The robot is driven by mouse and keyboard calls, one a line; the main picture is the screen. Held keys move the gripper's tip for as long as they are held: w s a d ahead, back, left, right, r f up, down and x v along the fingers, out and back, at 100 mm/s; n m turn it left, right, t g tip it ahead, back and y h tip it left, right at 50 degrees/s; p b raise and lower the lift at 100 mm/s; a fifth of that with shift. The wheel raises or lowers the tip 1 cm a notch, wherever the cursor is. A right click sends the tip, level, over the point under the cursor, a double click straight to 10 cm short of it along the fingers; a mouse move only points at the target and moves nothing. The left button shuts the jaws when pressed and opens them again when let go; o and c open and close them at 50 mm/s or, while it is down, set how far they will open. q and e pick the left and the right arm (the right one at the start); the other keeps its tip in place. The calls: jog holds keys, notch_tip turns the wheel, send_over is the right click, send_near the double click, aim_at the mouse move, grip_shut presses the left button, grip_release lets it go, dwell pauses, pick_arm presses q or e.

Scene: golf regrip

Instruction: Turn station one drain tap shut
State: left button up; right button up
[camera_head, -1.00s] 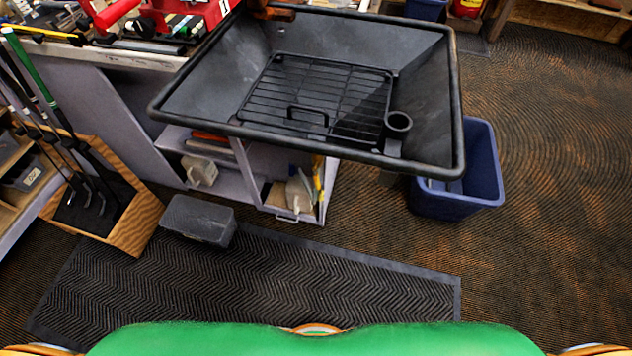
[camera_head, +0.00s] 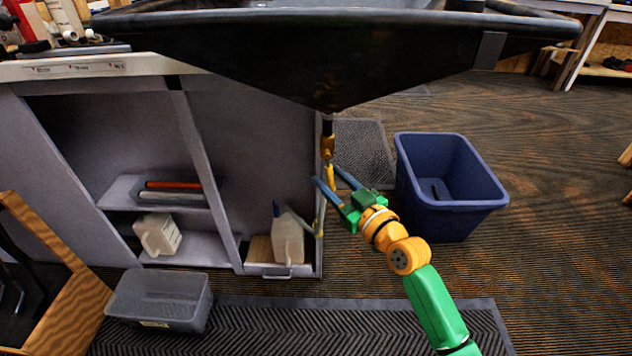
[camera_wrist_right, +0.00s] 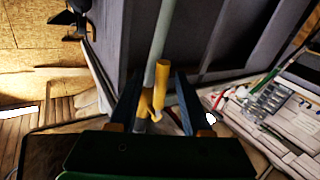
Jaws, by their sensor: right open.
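The drain tap (camera_head: 327,145) hangs on a short dark pipe under the black basin (camera_head: 330,60). It has a brass body and a yellow lever (camera_head: 331,178) that points down. My right gripper (camera_head: 327,174) is open just below the tap body, with a blue finger on each side of the lever. In the right wrist view the yellow lever (camera_wrist_right: 162,86) stands between the two open fingers of the gripper (camera_wrist_right: 156,80). I cannot tell whether either finger touches it. My left gripper is not in view.
A blue bin (camera_head: 450,205) stands right of my right arm. The open cabinet (camera_head: 185,140) is at left, with a white jug (camera_head: 287,238) at its lower right. A grey tub (camera_head: 160,300) sits on the floor near the dark mat (camera_head: 270,325).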

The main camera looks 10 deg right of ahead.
jog(key=x, duration=0.3)
jog(key=shift+w+a+b, duration=0.15)
jog(key=shift+w+b, duration=0.05)
jog(key=shift+b, duration=0.1)
grip_shut()
jog(key=shift+f, duration=0.1)
dwell(1.1)
